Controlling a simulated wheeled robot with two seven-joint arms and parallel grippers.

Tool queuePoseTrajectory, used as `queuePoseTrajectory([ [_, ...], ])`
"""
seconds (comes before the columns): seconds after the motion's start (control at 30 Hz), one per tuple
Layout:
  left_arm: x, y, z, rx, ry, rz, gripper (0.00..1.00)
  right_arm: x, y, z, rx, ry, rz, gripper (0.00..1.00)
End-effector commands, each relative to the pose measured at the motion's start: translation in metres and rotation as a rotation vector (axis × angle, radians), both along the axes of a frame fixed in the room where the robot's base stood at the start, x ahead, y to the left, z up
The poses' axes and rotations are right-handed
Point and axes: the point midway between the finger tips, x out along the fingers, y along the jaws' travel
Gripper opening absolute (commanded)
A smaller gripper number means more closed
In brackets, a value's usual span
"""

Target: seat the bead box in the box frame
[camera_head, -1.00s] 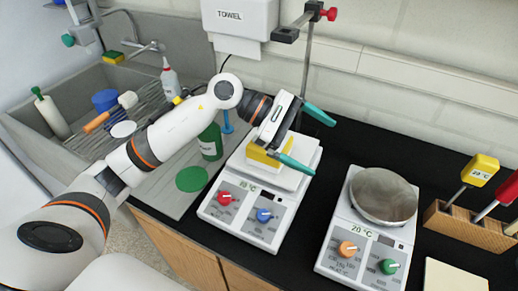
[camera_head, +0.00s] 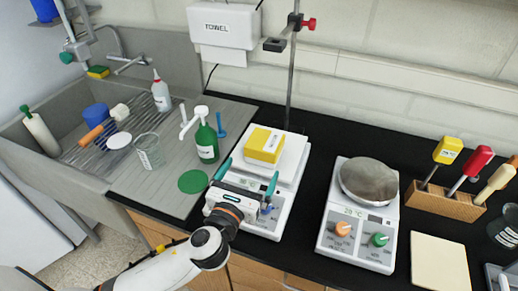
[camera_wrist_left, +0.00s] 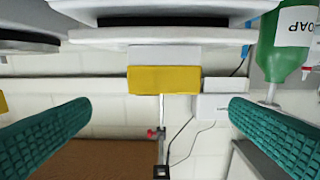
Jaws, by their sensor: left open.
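A yellow box (camera_head: 263,145) with a pale label, which looks like the bead box, sits on the white top of the left hot plate (camera_head: 288,172). It also shows in the left wrist view (camera_wrist_left: 163,80), against a white block. I cannot tell a separate box frame from the white parts around it, nor whether the box is seated. My left gripper (camera_head: 247,177) is open and empty, over the front of the hot plate, on the near side of the box and apart from it. Its teal fingers stand left and right of the box in the wrist view. My right gripper is not in view.
A green soap bottle (camera_head: 207,143) stands left of the hot plate. A second hot plate (camera_head: 360,235) with a metal dish (camera_head: 369,180) stands to the right. A stand rod (camera_head: 292,70) rises behind. A wooden rack (camera_head: 445,203) holds several handled tools.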

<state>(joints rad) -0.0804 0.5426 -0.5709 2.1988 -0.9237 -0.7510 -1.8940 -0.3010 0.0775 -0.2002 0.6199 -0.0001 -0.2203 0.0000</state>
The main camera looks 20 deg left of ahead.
Motion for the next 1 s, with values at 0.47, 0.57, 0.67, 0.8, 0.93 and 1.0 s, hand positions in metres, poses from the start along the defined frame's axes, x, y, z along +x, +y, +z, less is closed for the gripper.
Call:
queuePoseTrajectory([
  [0.47,0.064,0.000,0.000,0.000,0.007,0.012,1.00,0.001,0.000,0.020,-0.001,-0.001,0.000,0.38],
  [0.57,0.070,0.000,0.000,-0.001,0.007,0.012,1.00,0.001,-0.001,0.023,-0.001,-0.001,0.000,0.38],
  [0.67,0.082,0.001,0.004,0.000,0.006,0.012,1.00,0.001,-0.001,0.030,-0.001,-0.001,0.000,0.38],
  [0.8,0.102,0.001,0.005,0.000,0.007,0.012,1.00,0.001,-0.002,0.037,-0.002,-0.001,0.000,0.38],
  [0.93,0.115,0.001,0.003,0.000,0.007,0.011,1.00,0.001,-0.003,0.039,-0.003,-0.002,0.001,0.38],
  [1.0,0.118,0.001,0.002,0.000,0.008,0.011,1.00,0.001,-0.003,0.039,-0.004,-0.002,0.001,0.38],
])
